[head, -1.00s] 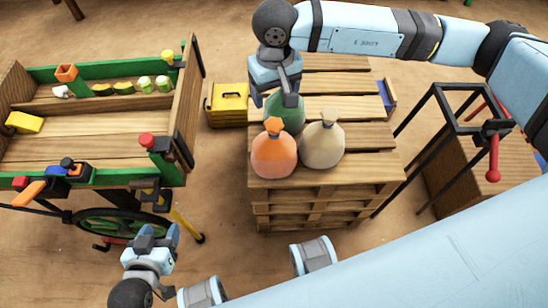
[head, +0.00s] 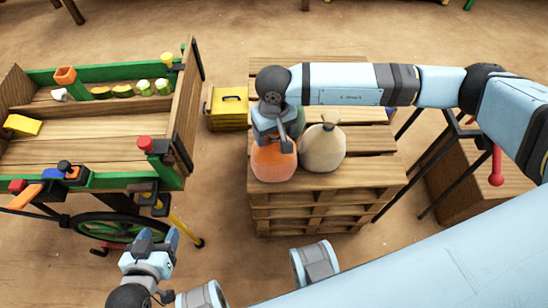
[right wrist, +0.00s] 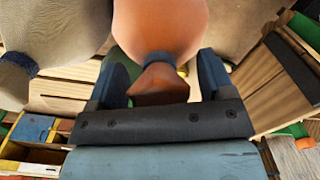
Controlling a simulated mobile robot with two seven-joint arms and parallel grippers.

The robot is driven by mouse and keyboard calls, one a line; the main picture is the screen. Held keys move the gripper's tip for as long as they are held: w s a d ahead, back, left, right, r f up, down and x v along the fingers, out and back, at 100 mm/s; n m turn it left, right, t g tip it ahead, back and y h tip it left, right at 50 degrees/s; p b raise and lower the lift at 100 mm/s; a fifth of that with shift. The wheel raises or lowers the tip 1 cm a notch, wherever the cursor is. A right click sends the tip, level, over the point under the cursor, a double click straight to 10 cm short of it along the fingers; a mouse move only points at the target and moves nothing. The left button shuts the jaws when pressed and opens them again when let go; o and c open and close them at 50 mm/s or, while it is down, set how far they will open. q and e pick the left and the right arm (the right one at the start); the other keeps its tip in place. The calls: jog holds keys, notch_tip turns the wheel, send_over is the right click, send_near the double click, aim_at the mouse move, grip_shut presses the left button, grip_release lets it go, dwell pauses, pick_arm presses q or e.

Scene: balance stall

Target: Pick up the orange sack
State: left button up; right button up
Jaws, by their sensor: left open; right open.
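The orange sack (head: 273,163) stands upright at the front left of the wooden pallet stack (head: 340,186). Its tied neck shows in the right wrist view, where the sack (right wrist: 160,28) lies between my fingers. My right gripper (head: 275,143) is over the top of the sack and hides its neck in the head view. Its two fingers (right wrist: 158,75) are open, one on each side of the neck. My left gripper (head: 158,240) is open and empty at the lower left, away from the pallets.
A beige sack (head: 323,147) stands close to the right of the orange one. A green sack (head: 301,120) is mostly hidden behind my right gripper. A yellow box (head: 227,108) and a green-railed cart (head: 90,127) are to the left.

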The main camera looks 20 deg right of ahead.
jog(key=shift+f, duration=0.15)
jog(key=shift+c, duration=0.4)
grip_shut()
jog(key=shift+w+r, duration=0.15)
jog(key=shift+r, duration=0.05)
